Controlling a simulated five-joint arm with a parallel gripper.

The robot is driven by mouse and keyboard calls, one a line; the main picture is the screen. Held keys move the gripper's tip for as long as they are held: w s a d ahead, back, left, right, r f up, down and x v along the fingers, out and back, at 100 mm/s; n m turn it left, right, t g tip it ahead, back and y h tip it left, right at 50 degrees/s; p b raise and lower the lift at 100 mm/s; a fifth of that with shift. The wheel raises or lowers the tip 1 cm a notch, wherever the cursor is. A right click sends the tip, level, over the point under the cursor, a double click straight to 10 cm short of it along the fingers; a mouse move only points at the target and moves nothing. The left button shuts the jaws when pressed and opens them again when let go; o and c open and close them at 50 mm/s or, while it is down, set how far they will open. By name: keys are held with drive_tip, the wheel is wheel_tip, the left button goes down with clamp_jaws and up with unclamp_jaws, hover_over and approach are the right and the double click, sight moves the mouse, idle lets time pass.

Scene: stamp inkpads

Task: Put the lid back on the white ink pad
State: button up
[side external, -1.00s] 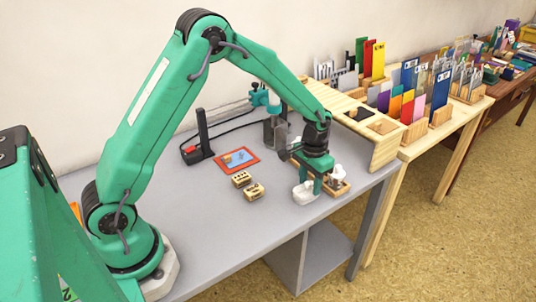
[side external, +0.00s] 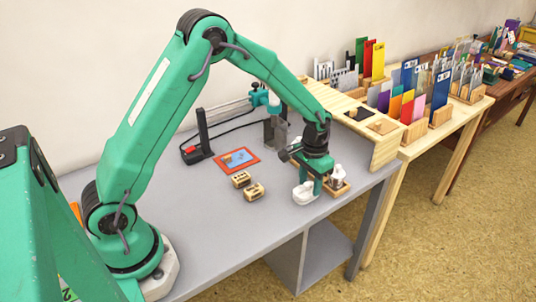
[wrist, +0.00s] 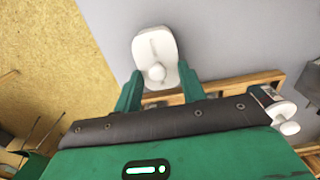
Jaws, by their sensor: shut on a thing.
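A white rounded piece with a ball-shaped knob (wrist: 159,46) lies between the fingertips of my gripper (wrist: 160,77) in the wrist view. The fingers are shut on its sides. In the side view a white piece (side external: 303,193) sits low at the left of my gripper (side external: 317,184), at or just above the grey table. I cannot tell whether it is the lid alone or lid and ink pad together, and its underside is hidden. Another white item (side external: 338,178) is partly hidden behind the gripper, by a wooden tray (side external: 345,188).
Two wooden stamp blocks (side external: 253,191) lie left of the gripper, near a red-framed blue card (side external: 238,160). A black post (side external: 203,135) stands behind. The grey table's front left is clear.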

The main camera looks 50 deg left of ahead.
idle(0.8)
drive_tip(key=o, duration=1.5)
drive_tip(key=shift+r, duration=0.1)
drive_tip(key=shift+r, duration=3.4)
clamp_jaws()
